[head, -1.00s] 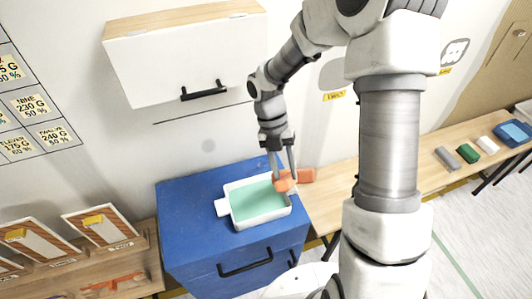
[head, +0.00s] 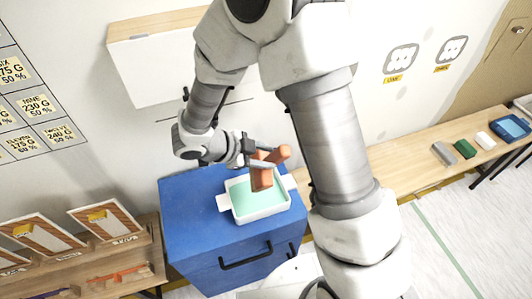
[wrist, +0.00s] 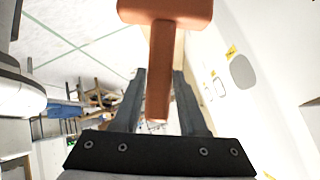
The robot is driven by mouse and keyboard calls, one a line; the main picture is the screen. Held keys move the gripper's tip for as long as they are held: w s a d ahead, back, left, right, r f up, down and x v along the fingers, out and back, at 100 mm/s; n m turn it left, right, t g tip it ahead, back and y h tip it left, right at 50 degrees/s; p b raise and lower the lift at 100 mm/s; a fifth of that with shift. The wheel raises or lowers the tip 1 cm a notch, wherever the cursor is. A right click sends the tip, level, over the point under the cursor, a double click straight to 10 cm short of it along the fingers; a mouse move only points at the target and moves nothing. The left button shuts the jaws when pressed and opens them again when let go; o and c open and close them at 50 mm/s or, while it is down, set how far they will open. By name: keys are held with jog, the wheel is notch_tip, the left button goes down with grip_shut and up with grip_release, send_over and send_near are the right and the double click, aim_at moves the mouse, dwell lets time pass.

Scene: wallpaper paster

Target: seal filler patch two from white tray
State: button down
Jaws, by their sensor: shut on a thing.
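My gripper (head: 274,159) is shut on an orange T-shaped tool (head: 262,179). Its fingers point right in the head view, and the tool is in front of or above the white tray (head: 262,217); contact cannot be told. The tray holds pale green filler (head: 243,201). In the wrist view, the tool's stem (wrist: 160,60) is between the fingers and its wide head (wrist: 165,10) is at the top. On the wall are two outlined patches with yellow labels, a left one (head: 402,59) and a right one (head: 452,49); the label text is too small to read.
The tray stands on a blue cabinet (head: 185,235). A white wall cupboard (head: 160,70) is above and behind it. A wooden bench (head: 405,172) on the right carries a grey block (head: 465,149), a green block (head: 486,145) and a blue tray (head: 510,128). Framed boards (head: 45,236) stand at left.

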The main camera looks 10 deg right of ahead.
aim_at(268, 177)
jog(key=shift+f+b, duration=1.3)
jog(key=shift+f, duration=3)
jog(key=shift+f, duration=0.2)
jog(key=shift+f, duration=1.25)
jog(key=shift+r, duration=4.25)
